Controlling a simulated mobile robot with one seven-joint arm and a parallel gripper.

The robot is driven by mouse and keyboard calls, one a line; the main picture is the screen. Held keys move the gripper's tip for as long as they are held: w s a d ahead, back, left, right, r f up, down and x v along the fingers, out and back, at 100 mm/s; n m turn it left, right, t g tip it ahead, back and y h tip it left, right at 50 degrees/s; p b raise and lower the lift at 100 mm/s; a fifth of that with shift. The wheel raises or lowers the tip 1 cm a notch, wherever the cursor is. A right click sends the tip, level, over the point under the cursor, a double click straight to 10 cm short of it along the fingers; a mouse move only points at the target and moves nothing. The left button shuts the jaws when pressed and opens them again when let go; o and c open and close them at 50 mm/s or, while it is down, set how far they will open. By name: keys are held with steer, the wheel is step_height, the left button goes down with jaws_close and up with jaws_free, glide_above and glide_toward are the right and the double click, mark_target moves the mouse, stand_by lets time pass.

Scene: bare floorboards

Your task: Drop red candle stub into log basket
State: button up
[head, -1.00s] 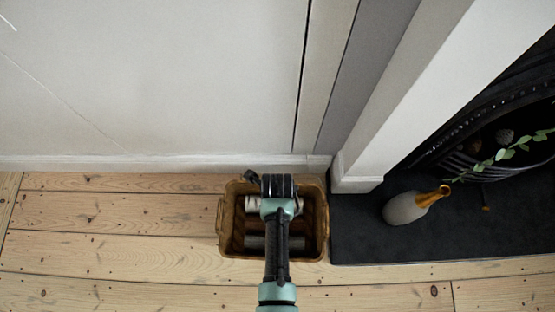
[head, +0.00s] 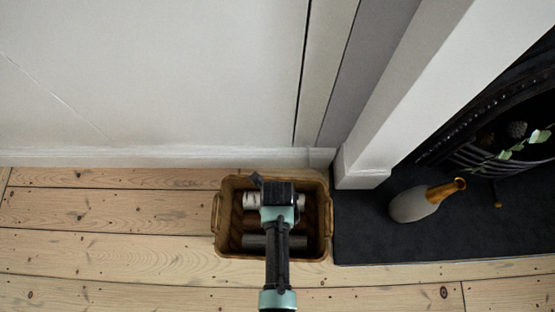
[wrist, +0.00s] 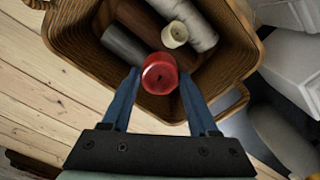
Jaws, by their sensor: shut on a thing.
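The red candle stub (wrist: 160,74) is between the fingertips of my gripper (wrist: 160,77), which is shut on it, in the wrist view. The stub appears over the open log basket (wrist: 98,88), a brown wooden-looking box with side handles. In the head view the basket (head: 222,243) stands on the floorboards against the wall, with my arm over its middle. The arm hides the stub and the fingertips there. Inside the basket lie a pale log-like roll (wrist: 190,22) and a dark grey cylinder (wrist: 126,45).
A dark hearth slab (head: 365,240) lies just right of the basket. A grey and gold vase (head: 418,203) lies tipped on it, with a leafy sprig (head: 512,150) near the fireplace. Bare floorboards (head: 100,225) are clear to the left.

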steer(key=o, duration=1.4)
steer(key=shift+o, duration=0.2)
step_height(320, 180, up, 13)
steer(key=p, duration=0.8)
